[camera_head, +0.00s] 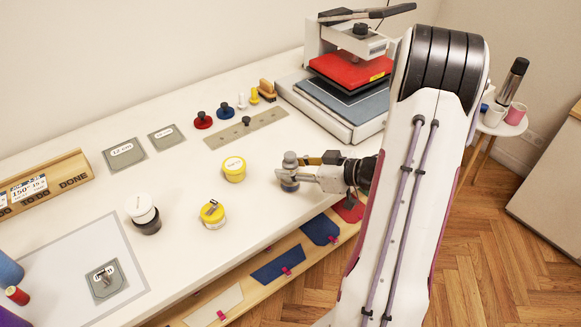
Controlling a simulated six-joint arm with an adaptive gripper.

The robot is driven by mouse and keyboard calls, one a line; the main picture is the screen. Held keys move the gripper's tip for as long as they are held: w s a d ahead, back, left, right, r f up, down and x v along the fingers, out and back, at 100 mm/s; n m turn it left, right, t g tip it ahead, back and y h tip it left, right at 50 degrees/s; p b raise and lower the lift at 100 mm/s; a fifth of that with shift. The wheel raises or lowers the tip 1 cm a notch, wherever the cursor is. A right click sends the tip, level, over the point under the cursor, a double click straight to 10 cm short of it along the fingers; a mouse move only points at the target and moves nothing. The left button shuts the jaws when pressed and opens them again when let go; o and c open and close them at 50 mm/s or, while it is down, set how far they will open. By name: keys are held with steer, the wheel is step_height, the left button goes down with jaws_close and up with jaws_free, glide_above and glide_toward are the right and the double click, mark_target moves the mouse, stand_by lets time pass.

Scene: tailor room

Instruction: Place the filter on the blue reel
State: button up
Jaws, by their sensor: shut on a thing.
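My gripper (303,173) is at the right part of the white table, low over its front edge. It is shut on a small grey cylindrical thing (289,159) with a rounded top. This may be the filter, but I cannot tell for sure. Its lower part looks to be at or just above the table top; I cannot tell if it touches. A blue cylinder (8,270), perhaps the blue reel, is at the far left edge and partly cut off. The gripper is far to its right.
A small red spool (17,295), a grey plate with a knob (106,281) and a wooden rack (45,185) are left. A heat press (350,75) stands back right. The table middle has bare room.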

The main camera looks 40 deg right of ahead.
steer(key=shift+f, duration=0.1)
steer(key=o, duration=1.1)
steer(key=shift+s+d+r, duration=0.1)
steer(key=shift+s+r, duration=0.05)
steer(key=shift+r, duration=0.05)
steer(key=shift+v, duration=5.85)
